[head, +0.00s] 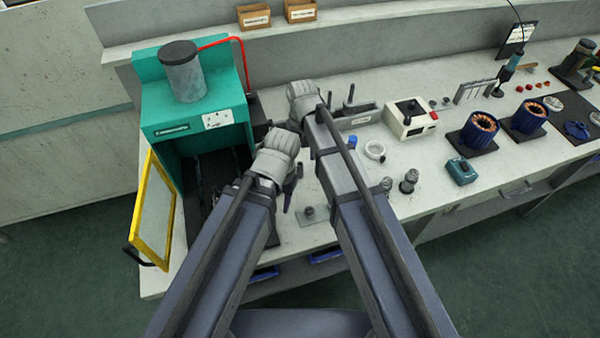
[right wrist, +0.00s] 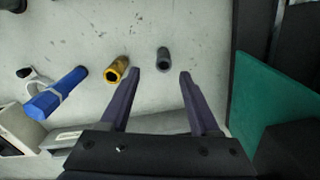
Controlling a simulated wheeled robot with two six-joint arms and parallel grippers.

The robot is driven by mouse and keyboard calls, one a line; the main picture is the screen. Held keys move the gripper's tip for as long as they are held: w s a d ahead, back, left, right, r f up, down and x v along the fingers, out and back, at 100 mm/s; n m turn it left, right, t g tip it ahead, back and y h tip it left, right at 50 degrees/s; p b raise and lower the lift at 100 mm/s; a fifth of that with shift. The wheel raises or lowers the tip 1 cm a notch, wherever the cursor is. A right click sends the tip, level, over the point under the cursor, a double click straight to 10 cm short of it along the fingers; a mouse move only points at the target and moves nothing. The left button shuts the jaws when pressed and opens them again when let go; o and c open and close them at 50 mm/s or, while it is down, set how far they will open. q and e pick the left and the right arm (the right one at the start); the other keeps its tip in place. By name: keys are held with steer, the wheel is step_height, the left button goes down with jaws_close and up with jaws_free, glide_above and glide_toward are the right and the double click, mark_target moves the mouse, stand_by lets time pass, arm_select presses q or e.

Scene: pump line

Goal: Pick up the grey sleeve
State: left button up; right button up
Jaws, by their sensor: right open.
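The grey sleeve (right wrist: 163,58) is a short, dark, hollow cylinder lying on the pale bench top in the right wrist view. My right gripper (right wrist: 158,78) is open and empty. The sleeve shows between and just beyond its two fingertips, apart from both. How high the fingertips are above the bench I cannot tell. A brass-coloured sleeve (right wrist: 117,68) lies close outside the left finger in that view. In the head view my arms hide the grey sleeve.
A green press (head: 190,115) with an open yellow-framed door (head: 157,212) stands left of my arms. In the right wrist view a blue cylinder (right wrist: 56,94) lies farther left. A white control box (head: 411,118) and stators (head: 478,133) stand to the right on the bench.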

mark_target(300, 164)
arm_select(q)
step_height(300, 164, down, 5)
steer(key=b, duration=0.5)
steer(key=shift+f, duration=0.15)
arm_select(e)
steer(key=f, duration=0.5)
steer(key=shift+s+a+f, duration=0.1)
steer(key=shift+s+a, duration=0.05)
steer(key=shift+a, duration=0.1)
jaws_close()
